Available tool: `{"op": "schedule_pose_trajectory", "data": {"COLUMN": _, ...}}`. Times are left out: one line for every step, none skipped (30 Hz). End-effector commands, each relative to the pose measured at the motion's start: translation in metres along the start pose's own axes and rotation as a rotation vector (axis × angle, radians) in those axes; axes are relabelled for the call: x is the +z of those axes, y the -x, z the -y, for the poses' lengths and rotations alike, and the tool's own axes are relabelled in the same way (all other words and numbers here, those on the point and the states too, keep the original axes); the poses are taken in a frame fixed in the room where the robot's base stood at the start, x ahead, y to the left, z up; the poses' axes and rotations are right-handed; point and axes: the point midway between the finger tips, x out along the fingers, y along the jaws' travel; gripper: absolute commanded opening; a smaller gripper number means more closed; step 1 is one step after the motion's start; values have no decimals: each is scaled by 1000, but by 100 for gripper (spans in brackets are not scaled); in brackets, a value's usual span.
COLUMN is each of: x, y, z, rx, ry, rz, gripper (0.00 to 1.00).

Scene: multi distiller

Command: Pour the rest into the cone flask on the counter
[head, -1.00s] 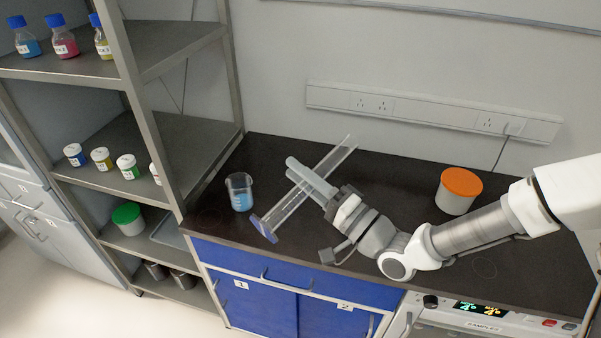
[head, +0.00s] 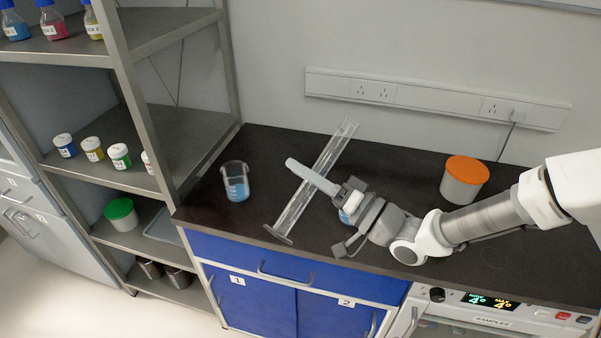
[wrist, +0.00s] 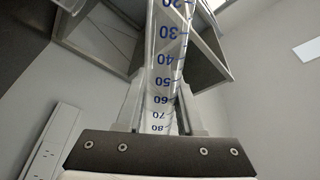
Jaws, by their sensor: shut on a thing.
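My gripper (head: 313,177) is shut on a long clear graduated cylinder (head: 318,178), held tilted above the counter (head: 400,168). One end points up and right toward the wall, the other down and left toward the front edge. In the wrist view, the fingers (wrist: 160,112) grip the cylinder (wrist: 166,70) near its blue 60 to 80 marks. No liquid is clearly visible in it. A clear beaker (head: 235,182) with blue liquid stands upright on the counter, left of the cylinder and apart from it. A small bluish patch (head: 345,216) shows by my gripper; I cannot tell whether it is the cone flask.
A grey tub with an orange lid (head: 465,180) stands at the right of the counter. A metal shelf rack (head: 150,130) with bottles and jars is on the left. The wall socket strip (head: 430,98) runs behind. The counter between cylinder and tub is partly clear.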

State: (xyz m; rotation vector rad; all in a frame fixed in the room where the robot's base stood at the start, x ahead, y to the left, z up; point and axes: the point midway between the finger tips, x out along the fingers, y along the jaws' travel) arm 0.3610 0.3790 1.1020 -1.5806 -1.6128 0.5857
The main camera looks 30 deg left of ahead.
Motion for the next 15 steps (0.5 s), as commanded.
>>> {"op": "schedule_pose_trajectory", "data": {"x": 5, "y": 4, "z": -13, "rx": 0, "ry": 51, "rz": 12, "gripper": 0}}
{"op": "schedule_pose_trajectory", "data": {"x": 6, "y": 4, "z": -17, "rx": 0, "ry": 79, "rz": 19, "gripper": 0}}
{"op": "schedule_pose_trajectory", "data": {"x": 6, "y": 6, "z": -21, "rx": 0, "ry": 114, "rz": 29, "gripper": 0}}
{"op": "schedule_pose_trajectory", "data": {"x": 6, "y": 6, "z": -23, "rx": 0, "ry": 136, "rz": 35, "gripper": 0}}
{"op": "schedule_pose_trajectory", "data": {"x": 7, "y": 7, "z": -25, "rx": 0, "ry": 154, "rz": 41, "gripper": 0}}
{"op": "schedule_pose_trajectory", "data": {"x": 6, "y": 7, "z": -26, "rx": -1, "ry": 175, "rz": 47, "gripper": 0}}
{"op": "schedule_pose_trajectory", "data": {"x": 6, "y": 7, "z": -27, "rx": 0, "ry": 186, "rz": 50, "gripper": 0}}
{"op": "schedule_pose_trajectory", "data": {"x": 6, "y": 7, "z": -27, "rx": 0, "ry": 192, "rz": 51, "gripper": 0}}
{"op": "schedule_pose_trajectory", "data": {"x": 5, "y": 7, "z": -27, "rx": -1, "ry": 197, "rz": 53, "gripper": 0}}
{"op": "schedule_pose_trajectory", "data": {"x": 5, "y": 7, "z": -27, "rx": -1, "ry": 198, "rz": 53, "gripper": 0}}
{"op": "schedule_pose_trajectory", "data": {"x": 5, "y": 7, "z": -26, "rx": -1, "ry": 197, "rz": 53, "gripper": 0}}
{"op": "schedule_pose_trajectory", "data": {"x": 5, "y": 7, "z": -26, "rx": -1, "ry": 196, "rz": 53, "gripper": 0}}
{"op": "schedule_pose_trajectory", "data": {"x": 5, "y": 7, "z": -26, "rx": -1, "ry": 196, "rz": 53, "gripper": 0}}
{"op": "schedule_pose_trajectory", "data": {"x": 5, "y": 7, "z": -26, "rx": -1, "ry": 196, "rz": 53, "gripper": 0}}
{"op": "schedule_pose_trajectory", "data": {"x": 5, "y": 7, "z": -26, "rx": -1, "ry": 196, "rz": 53, "gripper": 0}}
